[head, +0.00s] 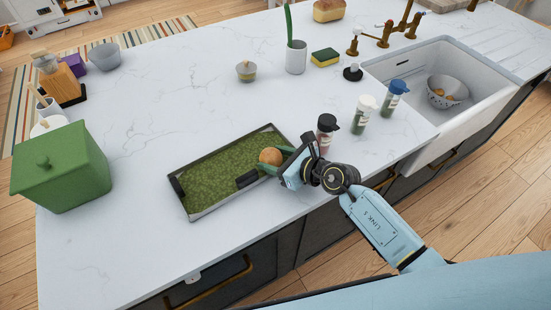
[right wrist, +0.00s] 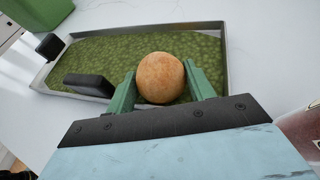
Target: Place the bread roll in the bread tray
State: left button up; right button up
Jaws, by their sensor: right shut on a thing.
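The bread roll (head: 270,156) is round and golden brown. My right gripper (head: 279,158) is shut on it, with the green fingers on either side of the roll (right wrist: 161,78) in the right wrist view. The roll shows over the right end of a dark-rimmed rectangular tray (head: 184,205) with a green patterned floor and black handles; the tray (right wrist: 40,80) also shows in the right wrist view. I cannot tell whether the roll touches the tray floor. My left gripper is not in view.
Bottles with black (head: 326,131), white (head: 363,112) and blue (head: 394,97) caps stand to the right, near the sink (head: 432,62). A green box (head: 61,172) stands at the left. A bread loaf (head: 328,10) is at the back. The countertop behind the tray is mostly clear.

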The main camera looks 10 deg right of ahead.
jog(key=shift+f, duration=0.1)
jog(key=o, duration=0.9)
jog(key=shift+o, duration=0.2)
jog(key=shift+s+d+r, duration=0.15)
jog(key=shift+r, duration=0.05)
jog(key=p+v, duration=0.1)
jog(key=v, duration=1)
jog(key=shift+s, duration=0.1)
jog(key=shift+s+d+r, duration=0.1)
jog(key=shift+d+r, duration=0.05)
